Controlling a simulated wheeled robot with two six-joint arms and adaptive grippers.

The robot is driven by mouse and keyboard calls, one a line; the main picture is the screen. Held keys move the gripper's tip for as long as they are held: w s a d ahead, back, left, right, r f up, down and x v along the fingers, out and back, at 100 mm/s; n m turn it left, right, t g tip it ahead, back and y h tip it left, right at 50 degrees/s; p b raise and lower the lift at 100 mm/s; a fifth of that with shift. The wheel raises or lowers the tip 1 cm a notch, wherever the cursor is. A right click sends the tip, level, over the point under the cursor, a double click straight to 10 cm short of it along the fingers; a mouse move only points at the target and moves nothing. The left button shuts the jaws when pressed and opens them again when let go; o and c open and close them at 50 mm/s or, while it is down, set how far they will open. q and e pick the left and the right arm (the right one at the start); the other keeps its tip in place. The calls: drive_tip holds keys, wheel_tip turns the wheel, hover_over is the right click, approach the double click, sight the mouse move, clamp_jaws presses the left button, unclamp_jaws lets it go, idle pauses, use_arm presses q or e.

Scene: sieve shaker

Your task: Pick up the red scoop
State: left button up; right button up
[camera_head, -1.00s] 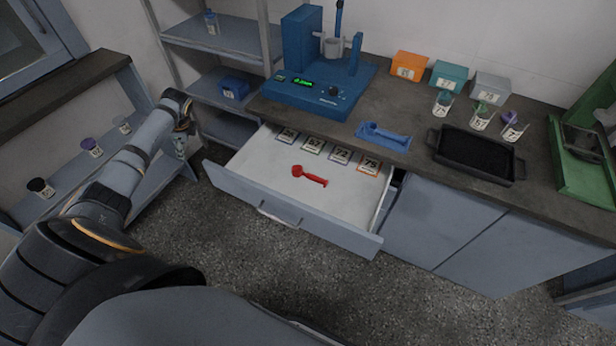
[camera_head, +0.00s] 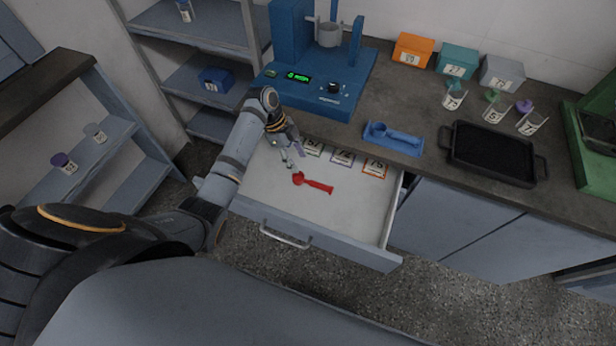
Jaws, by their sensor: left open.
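The red scoop (camera_head: 314,183) lies flat in the open drawer (camera_head: 262,184), its round bowl to the left and its handle pointing right. My left gripper (camera_head: 292,162) is open and empty. It hangs over the drawer's left part, just above and behind the scoop's bowl in the picture, and appears apart from it. My right gripper is not in view.
Labelled cards (camera_head: 343,158) lie along the drawer's back.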

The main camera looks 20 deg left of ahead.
sight(310, 181)
use_arm(q)
drive_tip(key=x, duration=0.4)
drive_tip(key=shift+s+d, duration=0.15)
drive_tip(key=shift+f, duration=0.25)
drive_tip(key=shift+s+d+f, duration=0.1)
drive_tip(key=shift+d+f, duration=0.25)
drive_tip(key=shift+f, duration=0.05)
drive_tip(key=x, duration=0.4)
drive_tip(key=shift+s+d+r, duration=0.15)
drive_tip(key=shift+s, duration=0.1)
clamp_jaws()
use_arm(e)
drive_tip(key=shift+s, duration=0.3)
